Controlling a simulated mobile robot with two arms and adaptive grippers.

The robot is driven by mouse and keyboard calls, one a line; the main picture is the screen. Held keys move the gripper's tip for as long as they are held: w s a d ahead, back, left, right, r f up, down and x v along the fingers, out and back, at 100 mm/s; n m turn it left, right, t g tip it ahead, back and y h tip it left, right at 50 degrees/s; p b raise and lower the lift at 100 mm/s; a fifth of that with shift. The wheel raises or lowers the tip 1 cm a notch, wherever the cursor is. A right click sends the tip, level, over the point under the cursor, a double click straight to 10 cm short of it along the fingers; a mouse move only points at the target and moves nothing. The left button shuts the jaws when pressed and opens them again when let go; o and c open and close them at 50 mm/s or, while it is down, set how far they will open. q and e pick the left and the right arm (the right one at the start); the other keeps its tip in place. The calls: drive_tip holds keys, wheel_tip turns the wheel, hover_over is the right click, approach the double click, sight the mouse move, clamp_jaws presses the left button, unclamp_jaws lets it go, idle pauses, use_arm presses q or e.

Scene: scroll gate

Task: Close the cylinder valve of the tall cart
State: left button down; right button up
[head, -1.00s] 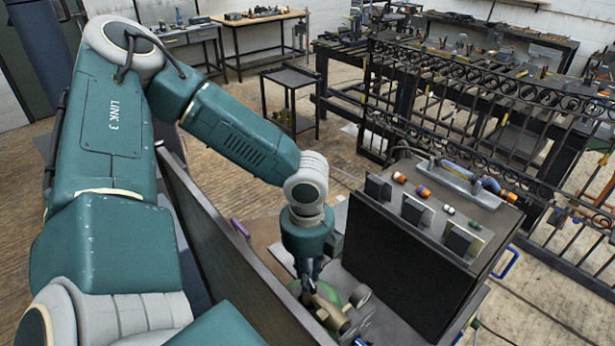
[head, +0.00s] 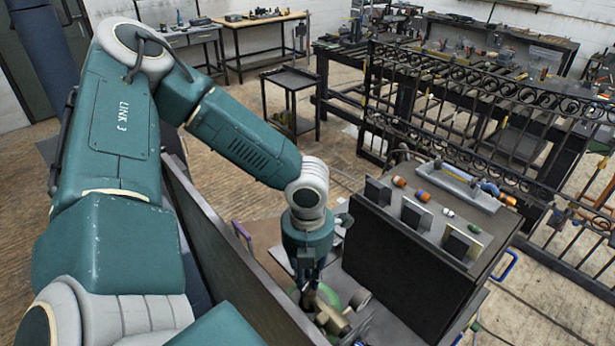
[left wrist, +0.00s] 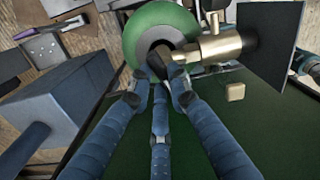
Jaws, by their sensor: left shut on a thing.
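The green cylinder (head: 329,294) stands in a dark cart, beside the cart's black panel (head: 400,262). Its rounded green top also shows in the left wrist view (left wrist: 150,22), with a grey collar around the neck. A brass fitting (head: 332,319) sticks out from the neck; it reaches right in the wrist view (left wrist: 218,46). My left gripper (head: 308,289) points down at the cylinder's top. In the wrist view its blue fingers (left wrist: 161,80) are closed around a small dark part at the neck, apparently the valve, mostly hidden by the fingertips. My right gripper does not show.
A long dark panel (head: 222,262) stands left of the gripper. The cart's top (head: 455,205) holds small boxes, coloured fittings and a metal tray. An iron gate (head: 480,110) and benches stand behind. Open wooden floor lies between the cart and the small table (head: 291,82).

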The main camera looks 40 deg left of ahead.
use_arm(q)
drive_tip(key=shift+w+m, duration=0.15)
drive_tip(key=shift+m, duration=1.45)
drive_tip(key=c, duration=1.6)
unclamp_jaws()
wheel_tip(320, 180, up, 12)
drive_tip(key=shift+r, duration=0.1)
